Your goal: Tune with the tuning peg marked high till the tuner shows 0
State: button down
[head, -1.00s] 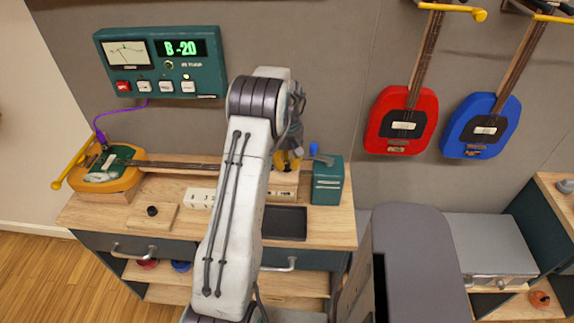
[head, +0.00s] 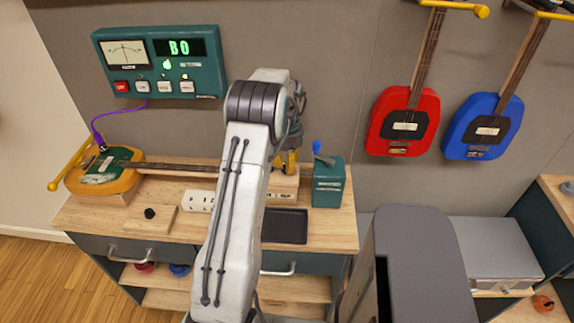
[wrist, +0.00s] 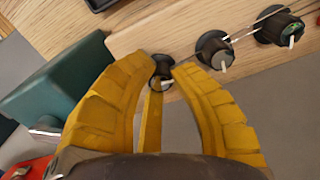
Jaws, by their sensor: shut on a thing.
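The tuner (head: 160,62) on the back wall reads B 0 in green, its needle near the middle and a small green light lit. The yellow guitar (head: 105,170) lies on the bench, its neck running right to the headstock (head: 284,184). In the wrist view the headstock (wrist: 205,25) carries three dark tuning pegs in a row. My gripper (wrist: 163,72) is shut on the end tuning peg (wrist: 162,62), the leftmost there. I cannot read a mark on that peg. In the head view my arm partly hides the gripper and headstock.
A teal box (head: 328,182) with a blue lever stands just right of the headstock. A dark tray (head: 285,226) lies in front. A purple cable (head: 94,122) links tuner and guitar. Red (head: 403,122) and blue (head: 487,126) guitars hang at right.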

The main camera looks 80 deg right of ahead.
jog(key=shift+a+f+m, duration=0.1)
jog(key=shift+f+m, duration=0.05)
jog(key=shift+m, duration=0.35)
dwell(0.3)
jog(key=c, duration=1.1)
grip_release()
jog(key=shift+r, duration=0.2)
jog(key=shift+d+r, duration=0.2)
jog(key=shift+r, duration=0.25)
jog(key=shift+a+r, duration=0.1)
jog(key=shift+r, duration=3.35)
